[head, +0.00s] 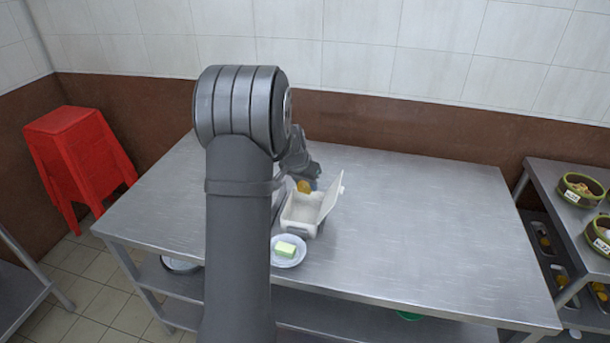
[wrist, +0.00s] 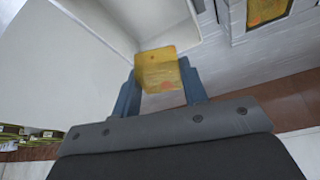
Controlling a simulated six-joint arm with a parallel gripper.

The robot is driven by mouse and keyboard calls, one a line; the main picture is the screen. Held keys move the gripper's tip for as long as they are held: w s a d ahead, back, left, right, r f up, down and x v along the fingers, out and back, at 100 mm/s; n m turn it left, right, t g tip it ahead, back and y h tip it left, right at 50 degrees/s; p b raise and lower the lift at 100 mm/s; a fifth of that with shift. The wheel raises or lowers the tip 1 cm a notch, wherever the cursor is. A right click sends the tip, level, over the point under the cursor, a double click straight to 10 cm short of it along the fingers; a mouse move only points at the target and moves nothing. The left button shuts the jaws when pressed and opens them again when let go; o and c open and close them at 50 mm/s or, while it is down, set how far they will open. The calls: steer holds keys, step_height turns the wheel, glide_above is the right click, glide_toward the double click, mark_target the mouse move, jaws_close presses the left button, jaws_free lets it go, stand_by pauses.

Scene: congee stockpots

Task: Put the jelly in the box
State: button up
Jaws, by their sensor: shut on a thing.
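A white box (head: 299,213) with its lid (head: 332,197) standing open is on the steel table. My gripper (head: 310,184) is at the back edge of the box, mostly behind my arm. It is shut on a yellow-orange jelly block (head: 304,186). In the wrist view the jelly (wrist: 158,68) sits between the two fingertips (wrist: 160,85), and the box's inside (wrist: 150,18) shows beyond it. The jelly appears raised near the rim; its exact height is unclear. The box's open lid (wrist: 60,75) fills the left of the wrist view.
A white plate (head: 297,260) with a pale yellow-green block (head: 286,248) is in front of the box. The wrist view shows another orange-yellow piece (wrist: 265,10) in a pale container at top right. The table's right side (head: 430,230) is clear. Bowls (head: 580,189) stand on the right-hand table.

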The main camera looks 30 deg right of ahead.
steer(key=shift+f, duration=3.45)
steer(key=shift+f, duration=0.2)
steer(key=o, duration=1.1)
steer(key=shift+c, duration=0.2)
steer(key=c, duration=0.3)
steer(key=shift+r, duration=0.1)
steer(key=shift+v, duration=2.4)
